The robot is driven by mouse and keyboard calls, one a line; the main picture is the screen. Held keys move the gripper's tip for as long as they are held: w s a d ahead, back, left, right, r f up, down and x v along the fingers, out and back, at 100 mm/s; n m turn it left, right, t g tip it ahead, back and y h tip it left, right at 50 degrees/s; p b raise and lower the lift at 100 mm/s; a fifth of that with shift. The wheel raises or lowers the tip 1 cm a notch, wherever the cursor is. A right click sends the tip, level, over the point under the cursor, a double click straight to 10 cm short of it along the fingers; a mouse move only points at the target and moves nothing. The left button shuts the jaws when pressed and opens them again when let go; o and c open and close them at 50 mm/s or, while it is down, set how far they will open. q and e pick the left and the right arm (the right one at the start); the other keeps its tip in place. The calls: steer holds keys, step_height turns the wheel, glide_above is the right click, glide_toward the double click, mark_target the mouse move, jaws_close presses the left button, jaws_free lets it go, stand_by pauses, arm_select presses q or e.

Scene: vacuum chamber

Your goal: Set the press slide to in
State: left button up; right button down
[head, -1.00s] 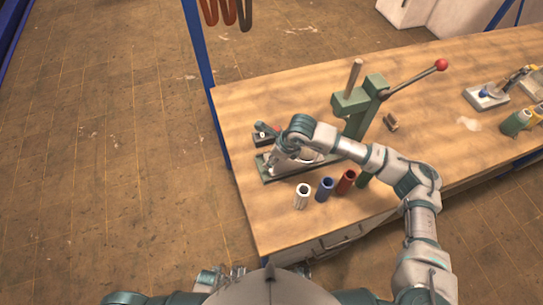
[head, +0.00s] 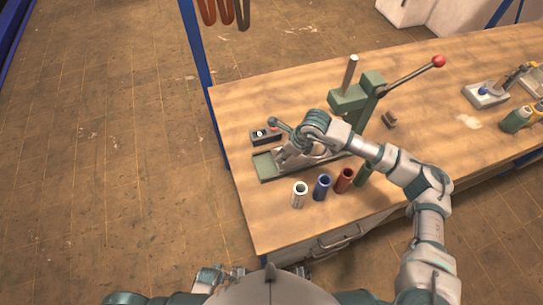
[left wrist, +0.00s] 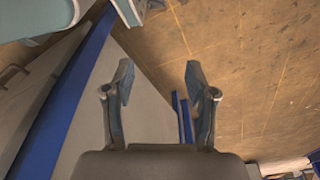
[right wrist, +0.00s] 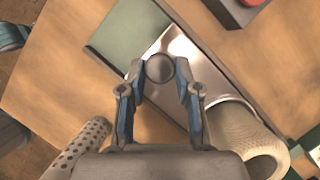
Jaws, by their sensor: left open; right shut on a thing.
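The green arbor press (head: 371,85) stands on the bench with a red-knobbed lever (head: 438,61). Its low green base rail (head: 264,167) runs out to the left. The press slide (right wrist: 185,50), a shiny metal plate, lies on this rail in the right wrist view. My right gripper (head: 283,158) is over the slide; in the right wrist view its fingers (right wrist: 160,72) are shut on the slide's round dark knob (right wrist: 159,69). A pale cylinder (right wrist: 245,135) sits on the slide's right part. My left gripper (left wrist: 160,80) is open and empty, low beside the bench.
White (head: 299,194), blue (head: 322,187) and red (head: 344,180) sleeves, plus a green one, stand in front of the rail. A small black box (head: 265,136) with a lever sits behind it. A small brown block (head: 389,120) lies right of the press. The bench's left corner is clear.

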steer(key=d, duration=0.1)
steer(key=w+d, duration=0.1)
steer(key=d, duration=0.1)
steer(key=w+d, duration=0.1)
steer(key=d, duration=0.1)
steer(key=shift+b, duration=0.3)
steer(key=shift+s+a+r, duration=0.1)
steer(key=shift+a+r, duration=0.1)
steer(key=shift+a, duration=0.1)
steer(key=c, duration=0.8)
jaws_free()
steer(key=shift+w+f, duration=0.2)
arm_select(q)
steer(key=shift+w+d+r, duration=0.15)
steer(key=shift+w+r, duration=0.65)
steer(key=shift+r, duration=0.15)
arm_select(e)
steer(key=shift+d, duration=0.15)
